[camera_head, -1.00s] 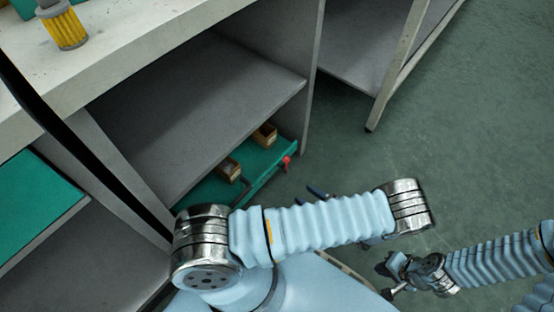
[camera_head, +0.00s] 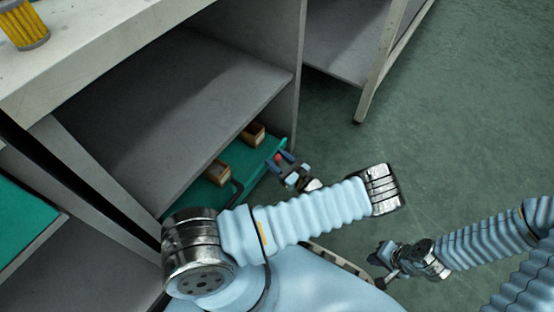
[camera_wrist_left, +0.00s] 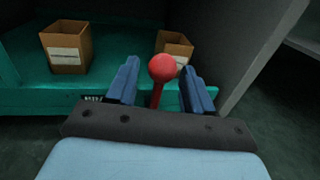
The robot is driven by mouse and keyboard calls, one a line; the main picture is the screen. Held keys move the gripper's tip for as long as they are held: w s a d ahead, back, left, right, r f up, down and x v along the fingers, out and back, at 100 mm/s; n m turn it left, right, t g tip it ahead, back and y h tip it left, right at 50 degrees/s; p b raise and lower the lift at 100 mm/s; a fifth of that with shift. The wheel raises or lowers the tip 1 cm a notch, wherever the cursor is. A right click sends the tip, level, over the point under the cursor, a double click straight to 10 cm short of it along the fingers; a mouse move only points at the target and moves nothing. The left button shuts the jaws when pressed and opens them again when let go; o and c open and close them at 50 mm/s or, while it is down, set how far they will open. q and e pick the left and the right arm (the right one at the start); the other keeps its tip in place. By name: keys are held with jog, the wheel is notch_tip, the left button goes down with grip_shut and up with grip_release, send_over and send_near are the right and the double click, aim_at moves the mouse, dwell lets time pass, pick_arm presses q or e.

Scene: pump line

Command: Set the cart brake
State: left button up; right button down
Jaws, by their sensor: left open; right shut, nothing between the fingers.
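The cart (camera_head: 205,195) is a low green platform under the grey shelf. Its brake lever ends in a red ball knob (camera_wrist_left: 162,68) on a red stem, upright in the left wrist view. My left gripper (camera_wrist_left: 158,85) is open, with one blue finger on each side of the knob and stem, and visible gaps between. In the head view my left gripper (camera_head: 283,162) is at the cart's right end, and a bit of the red knob (camera_head: 278,158) shows by its fingers. My right gripper (camera_head: 378,262) is shut and empty, low over the floor at the right.
Two small open cardboard boxes stand on the cart, a front one (camera_head: 217,172) and a rear one (camera_head: 252,133). The shelf's grey side panel (camera_head: 298,75) rises just beyond the cart's end. Green floor (camera_head: 450,130) is clear to the right.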

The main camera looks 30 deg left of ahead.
pick_arm(q)
jog(key=shift+a, duration=0.2)
jog(key=shift+c, duration=0.4)
grip_shut()
jog(key=shift+d, duration=0.1)
